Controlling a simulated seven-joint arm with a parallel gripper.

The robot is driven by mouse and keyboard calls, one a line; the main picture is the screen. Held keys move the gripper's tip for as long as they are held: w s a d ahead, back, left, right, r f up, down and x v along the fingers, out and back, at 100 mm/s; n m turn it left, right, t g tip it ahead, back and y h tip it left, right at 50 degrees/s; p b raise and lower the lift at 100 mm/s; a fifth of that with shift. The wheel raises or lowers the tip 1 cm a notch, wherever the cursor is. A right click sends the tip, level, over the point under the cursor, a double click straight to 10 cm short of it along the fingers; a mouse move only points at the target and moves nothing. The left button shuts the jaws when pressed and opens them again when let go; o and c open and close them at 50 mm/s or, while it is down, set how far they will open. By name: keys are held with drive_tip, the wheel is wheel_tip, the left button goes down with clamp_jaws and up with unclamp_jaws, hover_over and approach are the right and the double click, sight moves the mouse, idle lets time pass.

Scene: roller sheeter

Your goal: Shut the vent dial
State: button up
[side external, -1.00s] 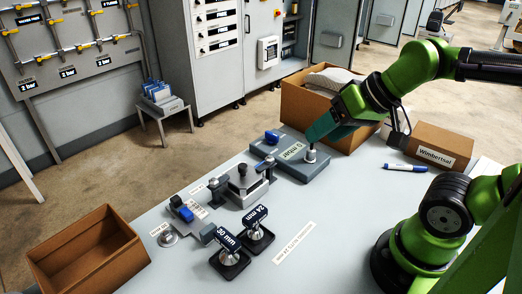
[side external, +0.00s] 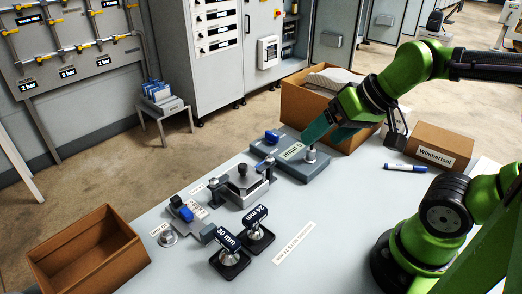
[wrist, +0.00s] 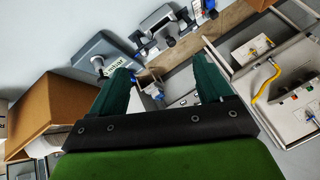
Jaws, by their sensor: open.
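No part is clearly marked as the vent dial, so I cannot tell which it is. A grey block with an mbar display (side external: 292,152) carries a silver post (side external: 310,155) and a blue handle (side external: 271,137). A round silver knob (side external: 168,236) with a small label sits at the table's left edge. My gripper (side external: 312,134) is open and empty, with its teal fingers above the mbar block, close to the post in the picture; the gap is unclear.
A clamp fixture (side external: 243,184) stands mid-table, with 30 mm (side external: 228,239) and 24 mm (side external: 256,214) handled pieces in front. An open carton (side external: 300,100) is behind my gripper; a Wimbertsal box (side external: 440,146) and blue marker (side external: 405,167) are right. An empty box (side external: 92,262) is front left.

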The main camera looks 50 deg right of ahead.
drive_tip(key=w+d+m+g+h, duration=0.1)
drive_tip(key=w+d+m+g, duration=0.35)
drive_tip(key=w, duration=0.85)
drive_tip(key=m+g+h, duration=0.1)
drive_tip(key=m+g, duration=0.2)
drive_tip(key=m, duration=0.6)
hover_over(272, 133)
wheel_tip(272, 133, down, 3)
drive_tip(key=shift+t, duration=0.25)
wheel_tip(272, 133, down, 16)
drive_tip(key=shift+c, duration=0.2)
drive_tip(key=c, duration=1)
